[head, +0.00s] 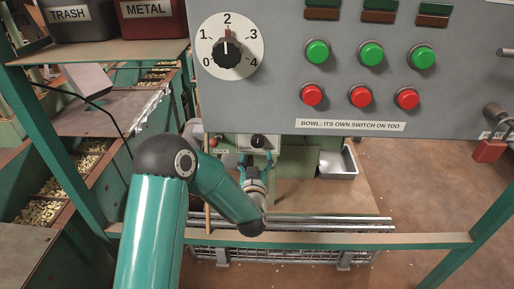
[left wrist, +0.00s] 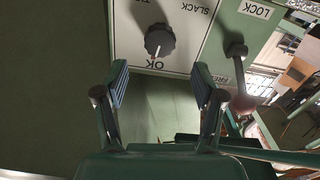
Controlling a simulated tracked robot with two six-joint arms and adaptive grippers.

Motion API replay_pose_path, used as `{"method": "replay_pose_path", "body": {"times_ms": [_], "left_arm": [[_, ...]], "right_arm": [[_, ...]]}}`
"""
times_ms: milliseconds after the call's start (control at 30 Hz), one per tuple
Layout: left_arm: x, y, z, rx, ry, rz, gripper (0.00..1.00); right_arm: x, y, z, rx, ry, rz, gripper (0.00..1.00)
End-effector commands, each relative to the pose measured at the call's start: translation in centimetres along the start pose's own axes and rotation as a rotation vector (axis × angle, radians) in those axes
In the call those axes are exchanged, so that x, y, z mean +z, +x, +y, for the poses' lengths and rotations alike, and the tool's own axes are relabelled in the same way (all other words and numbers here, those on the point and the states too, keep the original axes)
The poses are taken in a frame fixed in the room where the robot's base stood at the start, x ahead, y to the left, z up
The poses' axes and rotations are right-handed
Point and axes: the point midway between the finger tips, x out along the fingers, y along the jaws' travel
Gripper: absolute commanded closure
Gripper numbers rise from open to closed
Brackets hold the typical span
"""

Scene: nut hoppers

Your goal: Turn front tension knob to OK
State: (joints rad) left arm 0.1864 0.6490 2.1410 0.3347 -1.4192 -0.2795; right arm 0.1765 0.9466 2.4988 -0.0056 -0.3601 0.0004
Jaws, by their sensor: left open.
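The tension knob (left wrist: 160,41), dark and ribbed, sits on a white plate marked OK, SLACK and a third, partly cut-off word. In the left wrist view, a pale line on the knob seems to point toward the OK mark (left wrist: 155,64). The knob also shows in the head view (head: 258,141), small, on a pale plate below the big panel. My left gripper (head: 257,160) is just in front of it. In the left wrist view its two fingers (left wrist: 160,90) are open and empty, short of the knob and apart from it. My right gripper is not in view.
A lever (left wrist: 238,62) with a ball end stands beside the knob plate, between LOCK and a partly hidden mark. A grey panel (head: 430,110) with a numbered dial (head: 228,47) and several buttons hangs above. A green rail (head: 410,240) crosses below my left arm.

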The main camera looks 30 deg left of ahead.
Motion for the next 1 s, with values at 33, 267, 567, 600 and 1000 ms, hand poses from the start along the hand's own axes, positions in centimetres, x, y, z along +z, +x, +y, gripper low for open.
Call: {"method": "replay_pose_path", "body": {"times_ms": [33,267,567,600,1000], "left_arm": [[0.1,1.2,-0.1,-0.003,0.0,0.003,0.31],[0.1,5.0,-0.1,-0.001,0.001,0.001,0.31],[0.1,6.6,0.0,0.0,0.002,-0.001,0.31],[0.1,6.7,0.0,0.0,0.002,-0.001,0.31],[0.0,6.6,0.0,0.0,0.001,-0.001,0.69]], "right_arm": [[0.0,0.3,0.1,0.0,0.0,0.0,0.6],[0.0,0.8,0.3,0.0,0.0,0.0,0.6],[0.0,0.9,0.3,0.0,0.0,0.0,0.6],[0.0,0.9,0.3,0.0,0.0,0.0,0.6],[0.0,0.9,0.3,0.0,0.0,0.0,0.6]]}}
